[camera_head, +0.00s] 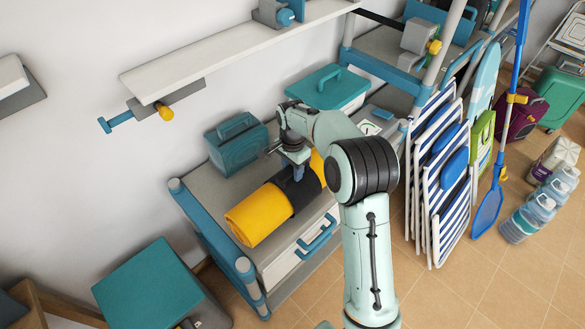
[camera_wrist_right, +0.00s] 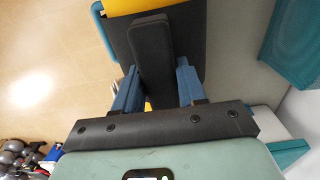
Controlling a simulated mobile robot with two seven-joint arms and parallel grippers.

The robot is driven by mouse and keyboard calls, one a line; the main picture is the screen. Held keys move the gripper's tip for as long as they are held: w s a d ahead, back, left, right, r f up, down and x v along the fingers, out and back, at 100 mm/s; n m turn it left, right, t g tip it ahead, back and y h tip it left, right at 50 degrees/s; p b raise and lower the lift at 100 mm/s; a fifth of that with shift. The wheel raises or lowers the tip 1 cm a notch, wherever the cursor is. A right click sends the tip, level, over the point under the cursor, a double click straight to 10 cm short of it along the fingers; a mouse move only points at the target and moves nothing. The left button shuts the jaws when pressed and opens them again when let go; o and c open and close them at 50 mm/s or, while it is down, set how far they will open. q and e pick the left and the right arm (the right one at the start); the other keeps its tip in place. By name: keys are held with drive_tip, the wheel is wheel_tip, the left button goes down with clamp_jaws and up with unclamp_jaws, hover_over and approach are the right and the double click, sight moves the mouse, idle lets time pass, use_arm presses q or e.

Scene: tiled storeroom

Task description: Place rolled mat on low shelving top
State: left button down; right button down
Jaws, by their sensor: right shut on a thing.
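The rolled mat (camera_head: 259,215) is yellow with a dark band around its middle. It lies lengthwise over the grey top of the low shelving (camera_head: 208,189), which has blue posts; I cannot tell whether it touches the top. My right gripper (camera_head: 297,172) is above the mat's middle, shut on its dark band or handle. In the right wrist view the blue fingers of this gripper (camera_wrist_right: 156,88) stand either side of a dark handle-like piece, with some yellow of the mat (camera_wrist_right: 150,6) beyond. My arm hides part of the mat's far end. My left gripper is out of view.
A teal box (camera_head: 240,146) stands on the shelving behind the mat, and a teal-lidded case (camera_head: 328,87) is farther back. A white wall shelf (camera_head: 235,45) overhangs behind. Folded striped chairs (camera_head: 438,170) stand to the right. A teal-topped box (camera_head: 148,285) is at front left.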

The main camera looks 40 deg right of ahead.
drive_tip(key=shift+f, duration=0.15)
drive_tip(key=c, duration=0.6)
unclamp_jaws()
drive_tip(key=shift+c, duration=0.2)
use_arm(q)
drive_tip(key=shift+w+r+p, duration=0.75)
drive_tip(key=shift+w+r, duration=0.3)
use_arm(e)
wheel_tip(320, 180, up, 12)
drive_tip(key=shift+r, duration=0.2)
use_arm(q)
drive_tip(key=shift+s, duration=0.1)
